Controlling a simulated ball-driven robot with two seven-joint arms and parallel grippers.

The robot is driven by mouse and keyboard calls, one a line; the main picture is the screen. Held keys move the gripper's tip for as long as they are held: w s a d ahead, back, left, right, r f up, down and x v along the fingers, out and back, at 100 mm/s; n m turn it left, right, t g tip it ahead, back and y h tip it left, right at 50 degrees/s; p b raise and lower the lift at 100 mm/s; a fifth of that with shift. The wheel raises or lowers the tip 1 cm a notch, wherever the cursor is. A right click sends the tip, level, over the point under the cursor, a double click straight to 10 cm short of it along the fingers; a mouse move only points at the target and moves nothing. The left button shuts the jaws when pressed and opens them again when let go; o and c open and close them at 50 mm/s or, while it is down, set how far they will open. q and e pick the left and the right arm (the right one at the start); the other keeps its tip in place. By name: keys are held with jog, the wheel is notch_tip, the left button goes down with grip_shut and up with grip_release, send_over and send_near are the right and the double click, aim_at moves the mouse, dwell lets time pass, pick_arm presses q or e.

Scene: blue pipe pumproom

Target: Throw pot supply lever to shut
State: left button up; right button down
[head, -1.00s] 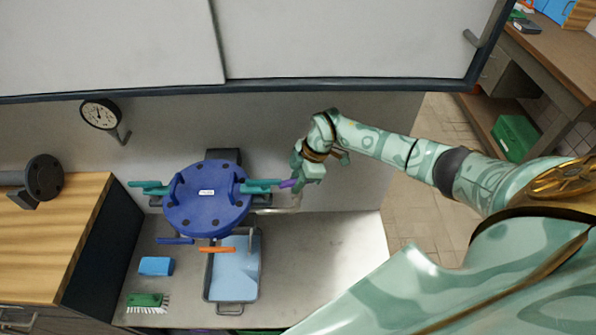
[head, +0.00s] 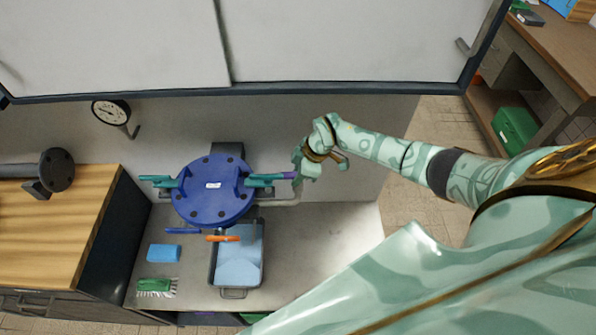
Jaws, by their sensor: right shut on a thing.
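A round blue pot (head: 212,205) with a white label sits low against the back wall. A teal lever with a purple end (head: 289,175) sticks out at its right side. My right gripper (head: 298,174) is at that purple end and is shut on it; the fingers partly hide the tip. Another teal handle (head: 158,181) sticks out at the pot's left. A blue lever (head: 183,231) and an orange lever (head: 223,239) show below the pot. I cannot tell which label belongs to which lever. My left gripper is not in view.
A blue tray (head: 238,285) lies below the pot. A blue sponge (head: 164,253) and a green brush (head: 156,286) lie left of it. A gauge (head: 110,112) is on the wall. A wooden counter (head: 60,235) stands left. The bench top right of the tray is clear.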

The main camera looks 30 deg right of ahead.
jog(key=c, duration=1.3)
grip_release()
jog(key=shift+r, duration=0.15)
jog(key=p+v, duration=0.1)
jog(key=v, duration=0.6)
jog(key=shift+d+r, duration=0.1)
jog(key=shift+r, duration=0.05)
jog(key=shift+s, duration=0.1)
